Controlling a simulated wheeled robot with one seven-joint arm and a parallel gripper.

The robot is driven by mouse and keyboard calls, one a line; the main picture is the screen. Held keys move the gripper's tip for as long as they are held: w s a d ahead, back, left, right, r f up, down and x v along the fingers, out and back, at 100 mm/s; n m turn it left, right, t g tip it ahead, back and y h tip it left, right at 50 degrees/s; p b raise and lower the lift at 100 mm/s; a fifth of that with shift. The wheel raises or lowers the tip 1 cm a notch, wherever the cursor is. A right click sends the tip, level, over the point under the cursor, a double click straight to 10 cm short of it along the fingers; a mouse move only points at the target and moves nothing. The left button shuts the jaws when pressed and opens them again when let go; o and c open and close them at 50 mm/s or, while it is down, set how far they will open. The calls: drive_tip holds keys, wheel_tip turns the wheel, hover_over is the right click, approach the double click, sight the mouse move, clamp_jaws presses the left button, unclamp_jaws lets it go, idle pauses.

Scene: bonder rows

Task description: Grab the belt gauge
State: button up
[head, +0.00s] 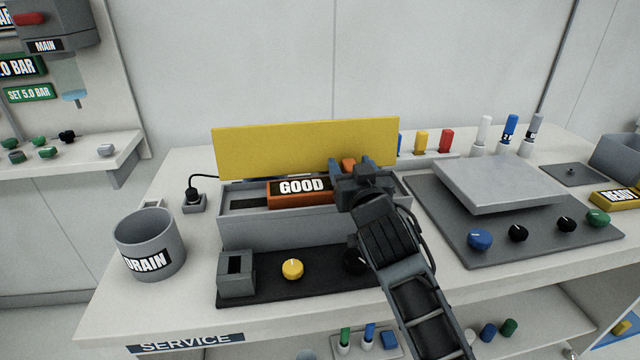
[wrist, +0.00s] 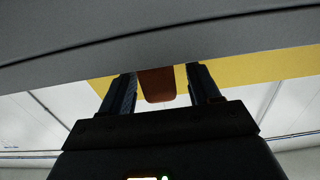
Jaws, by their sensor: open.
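An orange bar labelled GOOD (head: 300,190), which I take for the belt gauge, lies in the long grey trough of a bench unit (head: 270,232). A small orange upright piece (head: 348,165) shows at its right end; I cannot tell if it is part of the bar. My gripper (head: 350,168) is open there, with a finger on either side of the upright piece. In the wrist view a dark orange tab (wrist: 156,84) stands between the two open fingers (wrist: 161,80), with gaps visible on both sides. My wrist hides the bar's right end.
A yellow panel (head: 290,148) stands upright behind the trough. A black pad with a yellow knob (head: 292,268) lies in front. A DRAIN mug (head: 149,245) stands left. A raised grey plate (head: 498,183) stands right, with knobs in front. Upright coloured markers (head: 509,130) stand behind it.

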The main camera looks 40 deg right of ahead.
drive_tip(key=shift+w, duration=0.15)
clamp_jaws()
idle(0.5)
